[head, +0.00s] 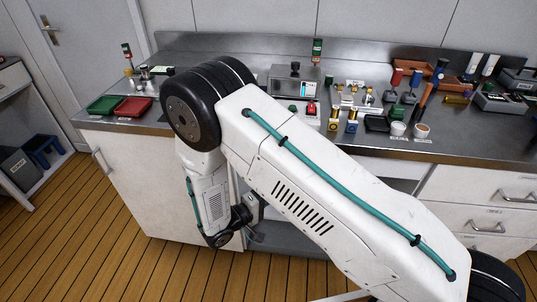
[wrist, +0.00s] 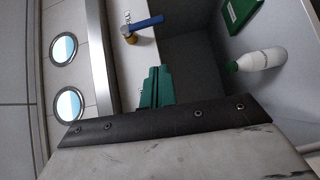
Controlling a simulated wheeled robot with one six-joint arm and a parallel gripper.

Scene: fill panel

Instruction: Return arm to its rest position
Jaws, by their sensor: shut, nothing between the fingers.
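My arm crosses the head view from the bottom right, bends at a large black joint in front of the bench, and hangs down along the cabinet front. My gripper (head: 254,212) is at its lower end, below the worktop and in front of the cabinets. It is shut and empty; its fingertips are mostly hidden and hard to make out.
The worktop (head: 440,148) holds green (head: 104,104) and red (head: 133,107) trays at left and several small parts and tools at right. The wrist view shows a white bottle (wrist: 266,60) and a blue-handled tool (wrist: 143,24).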

